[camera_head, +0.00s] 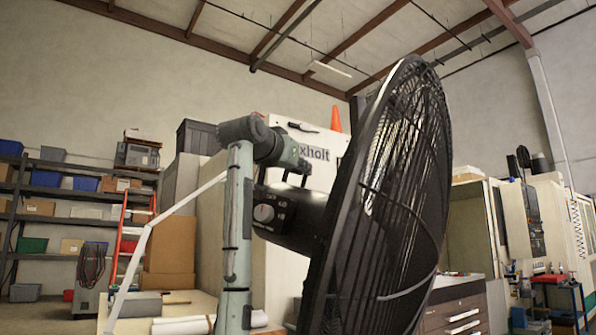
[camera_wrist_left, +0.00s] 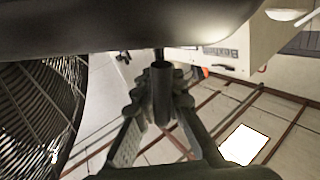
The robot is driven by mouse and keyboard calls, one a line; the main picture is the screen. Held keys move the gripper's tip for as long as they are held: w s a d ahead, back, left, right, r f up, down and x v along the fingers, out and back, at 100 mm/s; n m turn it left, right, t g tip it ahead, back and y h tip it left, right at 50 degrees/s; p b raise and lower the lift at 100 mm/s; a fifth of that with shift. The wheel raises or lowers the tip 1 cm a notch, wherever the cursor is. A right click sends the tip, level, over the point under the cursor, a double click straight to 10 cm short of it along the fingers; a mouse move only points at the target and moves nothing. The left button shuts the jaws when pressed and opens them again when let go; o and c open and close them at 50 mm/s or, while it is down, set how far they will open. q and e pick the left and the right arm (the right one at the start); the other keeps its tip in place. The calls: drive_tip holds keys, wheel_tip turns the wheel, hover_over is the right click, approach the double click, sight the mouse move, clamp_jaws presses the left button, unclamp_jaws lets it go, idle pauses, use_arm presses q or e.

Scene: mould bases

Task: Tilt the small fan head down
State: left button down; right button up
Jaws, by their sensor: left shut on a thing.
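The fan head has a large black wire cage (camera_head: 385,215) facing right, its top leaning right in the head view. Behind it is the dark motor housing (camera_head: 290,212) with a round grey dial. My left gripper (camera_head: 296,176) is above the housing, behind the cage. In the left wrist view, its fingers (camera_wrist_left: 160,88) are closed around a thin dark stem (camera_wrist_left: 159,55) that meets the housing (camera_wrist_left: 140,25). The cage (camera_wrist_left: 40,110) also shows at the left there. The fan's stand is hidden or out of frame. My right gripper is not in view.
A white cabinet (camera_head: 285,265) stands behind the fan. Shelves with bins (camera_head: 60,185) and a red ladder (camera_head: 128,235) are at the far left. A drawer chest (camera_head: 460,305) and machines (camera_head: 545,215) are at the right. The cage is close beside my gripper.

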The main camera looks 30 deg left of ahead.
use_arm(q)
drive_tip(key=c, duration=1.7)
unclamp_jaws()
drive_tip(key=shift+s+d+r, duration=0.1)
drive_tip(key=shift+d, duration=0.05)
drive_tip(key=shift+o, duration=0.5)
drive_tip(key=s+d, duration=0.2)
drive_tip(key=s, duration=0.9)
drive_tip(key=shift+s, duration=0.4)
